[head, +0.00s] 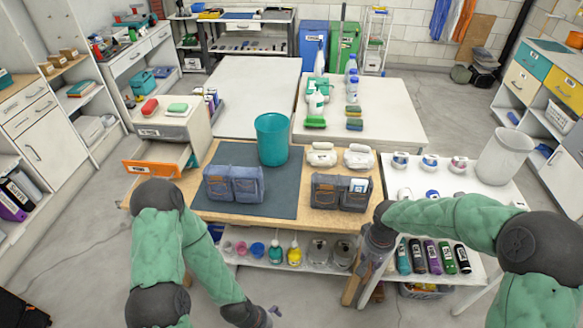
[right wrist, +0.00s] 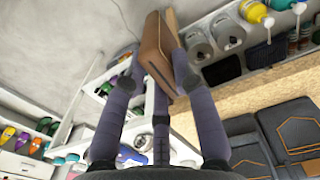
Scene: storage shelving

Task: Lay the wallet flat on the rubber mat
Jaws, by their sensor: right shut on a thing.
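The brown wallet (right wrist: 154,48) is between the fingers of my right gripper (right wrist: 152,75) in the right wrist view. In the head view, my right gripper (head: 368,268) points down in front of the workbench's right front edge, shut on the wallet. The wallet is partly hidden there by the fingers and hangs lower than the bench top. The dark rubber mat (head: 217,158) lies flat on the bench, to the left of and beyond this gripper. My left gripper (head: 268,316) is low at the bottom of the head view; its fingers barely show.
Denim pouches (head: 233,184) stand on the mat's front, with a teal bin (head: 272,138) behind. A dark pouch organizer (head: 340,192) stands right of the mat. An orange drawer (head: 152,167) is open at the left. The mat's rear left part is clear.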

